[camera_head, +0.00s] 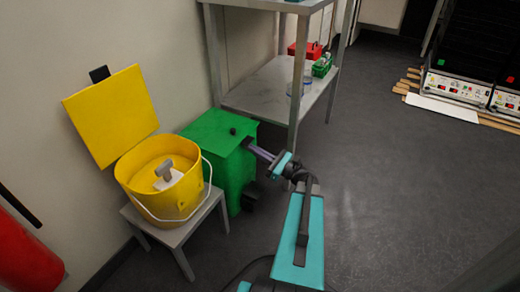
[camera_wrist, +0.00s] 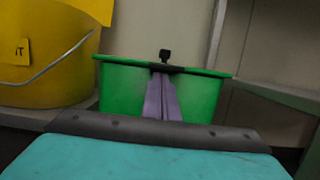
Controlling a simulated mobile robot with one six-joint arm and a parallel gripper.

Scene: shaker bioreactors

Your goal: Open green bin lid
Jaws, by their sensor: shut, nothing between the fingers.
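The green bin (camera_head: 238,175) stands on the floor between the yellow bucket and the metal shelf. Its flat green lid (camera_head: 215,134) is closed and has a small black knob on top. In the wrist view the green bin (camera_wrist: 205,95) is straight ahead, with the lid rim and black knob (camera_wrist: 165,56) at its top. My gripper (camera_head: 255,149) is shut and empty, its purple fingers pointing at the upper side of the bin just below the lid edge. The fingers also show in the wrist view (camera_wrist: 162,98). Whether the tips touch the bin cannot be told.
A yellow bucket (camera_head: 183,202) with its lid raised stands on a small grey stool (camera_head: 182,241) left of the bin. A metal shelf (camera_head: 262,92) is close behind and right.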

